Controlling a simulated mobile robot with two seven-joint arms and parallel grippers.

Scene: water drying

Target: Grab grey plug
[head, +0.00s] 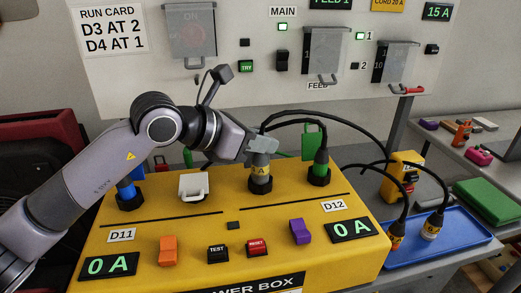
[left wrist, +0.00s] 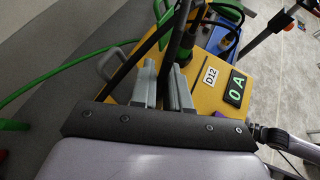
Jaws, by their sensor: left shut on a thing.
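The grey plug (head: 260,170), with a yellow band marked A, stands upright at a dark socket on the yellow power box (head: 215,221). A black cable runs from its top to the right. My left gripper (head: 262,146) reaches in from the left and is shut on the plug's upper part. In the left wrist view the two fingers (left wrist: 163,92) point at the box with a black cable between them; the plug body is mostly hidden there. My right gripper is not in view.
A green plug (head: 320,160) stands right of the grey one, a blue plug (head: 126,189) far left. A white switch cover (head: 193,186) is between. Black cables arch to two plugs on a blue tray (head: 463,247). A panel (head: 255,68) rises behind.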

